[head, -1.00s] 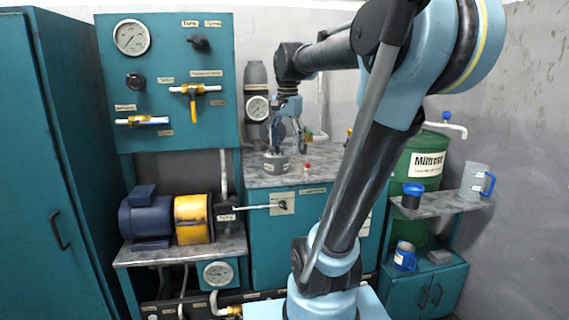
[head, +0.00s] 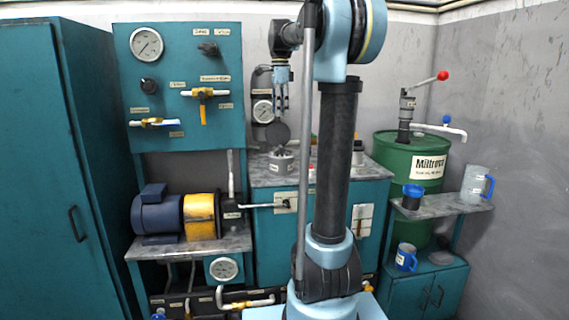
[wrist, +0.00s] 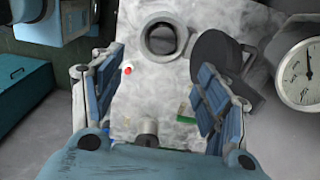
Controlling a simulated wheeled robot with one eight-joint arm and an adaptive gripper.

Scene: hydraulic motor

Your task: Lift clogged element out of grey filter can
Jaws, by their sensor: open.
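The grey filter can (head: 282,164) stands on the worktop (head: 259,180). In the wrist view it is a pale round rim (wrist: 147,40) seen from above, with a dark grey round inside. I cannot clearly tell the clogged element from the can's shaded interior. A dark round lid (head: 278,132) stands raised behind the can; it also shows in the wrist view (wrist: 213,52). My gripper (head: 281,106) is open and empty, pointing down, above the can. In the wrist view its two fingers (wrist: 160,62) are spread wide, with the can ahead between and beyond their tips.
A pressure gauge (wrist: 303,74) is right of the lid in the wrist view. A small red-topped item (wrist: 127,70) lies on the worktop near the left finger. The green drum (head: 409,168) and a shelf with a jug (head: 474,184) stand right. The teal valve panel (head: 170,85) is left.

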